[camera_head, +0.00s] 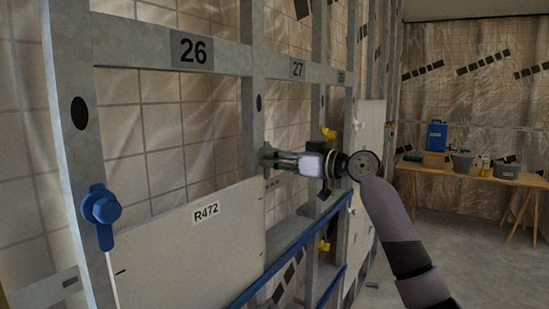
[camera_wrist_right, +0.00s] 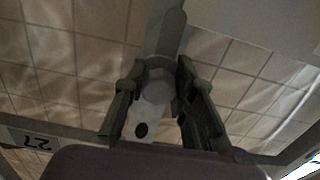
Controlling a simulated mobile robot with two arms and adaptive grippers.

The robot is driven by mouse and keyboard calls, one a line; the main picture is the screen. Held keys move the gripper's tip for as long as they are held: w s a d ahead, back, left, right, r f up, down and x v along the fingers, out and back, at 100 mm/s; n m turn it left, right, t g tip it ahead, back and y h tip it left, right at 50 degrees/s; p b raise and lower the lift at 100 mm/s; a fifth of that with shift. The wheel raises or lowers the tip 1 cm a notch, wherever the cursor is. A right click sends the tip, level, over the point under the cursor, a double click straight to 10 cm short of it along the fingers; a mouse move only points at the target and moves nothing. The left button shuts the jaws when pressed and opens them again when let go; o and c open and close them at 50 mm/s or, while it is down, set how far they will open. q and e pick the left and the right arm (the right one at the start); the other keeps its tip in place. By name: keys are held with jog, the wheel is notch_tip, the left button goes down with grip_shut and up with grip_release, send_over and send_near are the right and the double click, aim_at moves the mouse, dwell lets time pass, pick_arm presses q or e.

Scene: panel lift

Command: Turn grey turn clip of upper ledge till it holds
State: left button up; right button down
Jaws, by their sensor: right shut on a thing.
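The grey turn clip (camera_head: 266,157) is on the metal stud beside the upper right corner of the panel marked R472 (camera_head: 180,245). My right gripper (camera_head: 278,159) reaches it from the right and is shut on it. In the right wrist view the clip's round knob (camera_wrist_right: 159,80) sits between the two fingers of the gripper (camera_wrist_right: 157,92), and a grey arm of the clip extends upward from it. The fingers partly hide the clip in the head view. I cannot tell which bar is the upper ledge. My left gripper is not in view.
A blue turn clip (camera_head: 102,208) is on the left stud. Blue rails (camera_head: 298,246) run along the wall at lower right, with yellow clips (camera_head: 328,133) beyond. A crossbar (camera_head: 165,48) carries number labels. A table (camera_head: 465,178) with containers stands far right; the floor before it is clear.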

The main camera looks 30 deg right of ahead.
jog(key=shift+f, duration=0.2)
jog(key=c, duration=1.7)
grip_release()
jog(key=o, duration=0.4)
jog(key=shift+r, duration=0.15)
jog(key=shift+d, duration=0.1)
jog(key=v, duration=1.2)
